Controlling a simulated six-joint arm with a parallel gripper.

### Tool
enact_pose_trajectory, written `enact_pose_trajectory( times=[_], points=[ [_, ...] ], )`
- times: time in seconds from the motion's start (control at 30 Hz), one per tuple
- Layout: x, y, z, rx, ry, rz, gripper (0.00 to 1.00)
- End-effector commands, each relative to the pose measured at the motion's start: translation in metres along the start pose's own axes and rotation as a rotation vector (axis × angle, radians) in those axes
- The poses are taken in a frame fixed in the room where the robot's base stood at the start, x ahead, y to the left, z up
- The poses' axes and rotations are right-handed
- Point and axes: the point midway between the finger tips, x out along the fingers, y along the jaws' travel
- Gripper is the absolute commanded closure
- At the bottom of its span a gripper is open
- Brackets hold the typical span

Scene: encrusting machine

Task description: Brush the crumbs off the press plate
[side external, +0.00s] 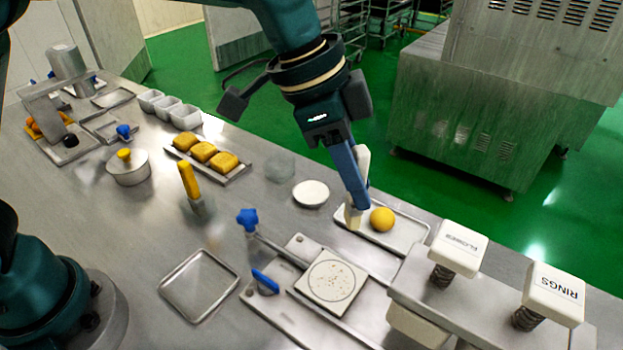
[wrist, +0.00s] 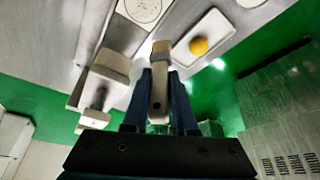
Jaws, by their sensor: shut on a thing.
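The press plate (side external: 331,281) is a pale square with a ring mark, and dark crumbs are scattered on it. It shows partly at the top of the wrist view (wrist: 143,8). My gripper (side external: 358,200) is shut on a brush (side external: 363,160) with a pale handle and cream bristles. The bristles (wrist: 161,47) point down and hang above the table, behind and a little right of the plate in the side view. The brush appears apart from the plate. The fingers cover part of the handle.
A tray (side external: 411,234) with a yellow ball (side external: 382,219) lies close to the brush. Stamp blocks marked FLOWERS (side external: 459,248) and RINGS (side external: 553,295) stand right of the plate. A blue-knobbed lever (side external: 248,220) rises left of it. An empty tray (side external: 199,286) lies farther left.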

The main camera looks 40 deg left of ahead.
Motion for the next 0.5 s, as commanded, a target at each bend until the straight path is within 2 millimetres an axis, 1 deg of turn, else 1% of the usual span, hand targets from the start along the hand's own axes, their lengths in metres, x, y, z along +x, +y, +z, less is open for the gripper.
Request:
enact_pose_trajectory(
  times=[0.03, 0.17, 0.27, 0.5],
  points=[
    [0.002, 0.010, -0.003, 0.025, -0.001, 0.011, 1.00],
    [0.005, 0.021, -0.006, 0.052, -0.002, 0.024, 1.00],
    [0.010, 0.022, -0.004, 0.056, -0.003, 0.026, 1.00],
    [0.029, 0.022, 0.005, 0.053, -0.004, 0.026, 1.00]
  ],
)
